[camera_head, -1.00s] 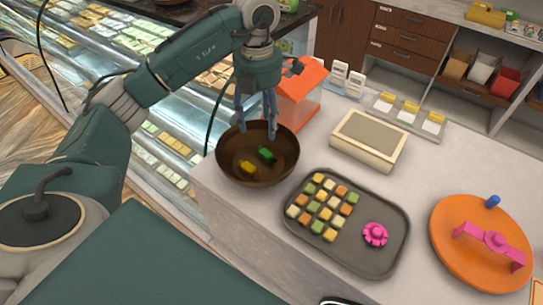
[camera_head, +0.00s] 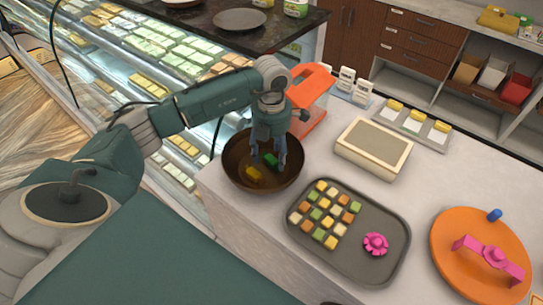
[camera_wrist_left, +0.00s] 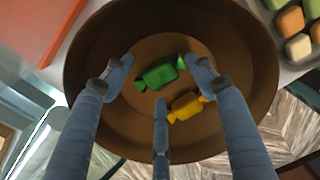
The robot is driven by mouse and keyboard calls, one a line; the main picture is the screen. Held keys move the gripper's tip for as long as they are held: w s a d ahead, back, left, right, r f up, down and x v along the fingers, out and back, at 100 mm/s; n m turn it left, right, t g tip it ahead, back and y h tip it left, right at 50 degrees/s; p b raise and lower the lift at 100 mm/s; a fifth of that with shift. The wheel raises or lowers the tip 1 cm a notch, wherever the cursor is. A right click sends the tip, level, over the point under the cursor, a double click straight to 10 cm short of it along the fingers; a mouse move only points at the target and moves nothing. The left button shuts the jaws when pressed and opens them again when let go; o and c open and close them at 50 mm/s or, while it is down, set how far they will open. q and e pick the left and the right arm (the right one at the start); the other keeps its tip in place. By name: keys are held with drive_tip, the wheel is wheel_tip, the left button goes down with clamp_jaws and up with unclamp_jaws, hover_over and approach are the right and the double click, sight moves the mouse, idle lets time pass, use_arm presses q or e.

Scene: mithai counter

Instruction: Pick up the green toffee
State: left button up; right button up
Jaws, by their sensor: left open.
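The green toffee (camera_head: 270,160) lies in a brown bowl (camera_head: 236,178) on the counter. A yellow toffee (camera_head: 253,174) lies beside it in the same bowl. My left gripper (camera_head: 268,160) is open and points down into the bowl over the green toffee. In the left wrist view the green toffee (camera_wrist_left: 160,73) sits between the spread fingers of the gripper (camera_wrist_left: 160,85), with nothing held. The yellow toffee (camera_wrist_left: 186,105) is close by, to the right of the single lower finger. My right gripper does not show.
A grey tray (camera_head: 365,268) with several sweet cubes and a pink flower-shaped piece (camera_head: 376,244) stands right of the bowl. A cream box (camera_head: 373,148), an orange-sided case (camera_head: 313,84) and an orange disc (camera_head: 460,255) are also on the counter.

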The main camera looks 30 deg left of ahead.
use_arm(q)
drive_tip(key=shift+s+f, duration=0.1)
drive_tip(key=shift+f, duration=0.15)
drive_tip(key=c, duration=1.2)
drive_tip(key=shift+r, duration=0.1)
drive_tip(key=shift+c, duration=0.2)
